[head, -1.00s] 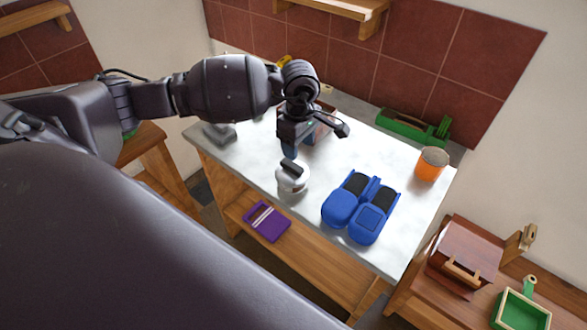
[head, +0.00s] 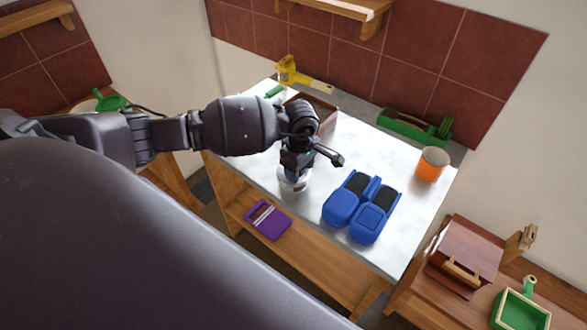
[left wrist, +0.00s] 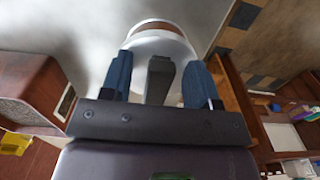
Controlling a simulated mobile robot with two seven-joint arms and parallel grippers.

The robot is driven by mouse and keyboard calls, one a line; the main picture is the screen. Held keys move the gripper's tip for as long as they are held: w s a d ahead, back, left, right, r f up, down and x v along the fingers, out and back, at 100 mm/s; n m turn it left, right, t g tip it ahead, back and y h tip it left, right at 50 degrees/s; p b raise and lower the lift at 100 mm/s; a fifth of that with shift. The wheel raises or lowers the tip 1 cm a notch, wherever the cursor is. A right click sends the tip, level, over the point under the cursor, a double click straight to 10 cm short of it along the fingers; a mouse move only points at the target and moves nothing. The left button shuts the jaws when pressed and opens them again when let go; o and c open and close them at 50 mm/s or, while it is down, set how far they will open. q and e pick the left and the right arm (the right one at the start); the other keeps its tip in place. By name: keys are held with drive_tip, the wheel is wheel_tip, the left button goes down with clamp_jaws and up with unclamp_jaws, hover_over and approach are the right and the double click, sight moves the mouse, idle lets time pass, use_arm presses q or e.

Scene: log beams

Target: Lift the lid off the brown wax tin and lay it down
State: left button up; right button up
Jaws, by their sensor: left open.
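The wax tin (head: 294,186) stands near the front edge of the white-topped table, mostly under my left gripper (head: 297,168). In the left wrist view its round white lid (left wrist: 143,46) shows, with a brown band (left wrist: 160,24) at the far side. A dark upright handle (left wrist: 160,78) on the lid stands between the two blue fingers. My left gripper (left wrist: 159,72) is open, with one finger on each side of the handle and visible gaps. The fingertips are hidden in the head view. My right gripper is not in view.
A pair of blue objects with black pads (head: 362,210) lies right of the tin. An orange cup (head: 431,165) and a green tray (head: 410,127) stand farther right and back. A brown open box (head: 323,112) is behind my gripper. A purple item (head: 268,220) lies on the lower shelf.

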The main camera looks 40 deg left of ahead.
use_arm(q)
drive_tip(key=c, duration=1)
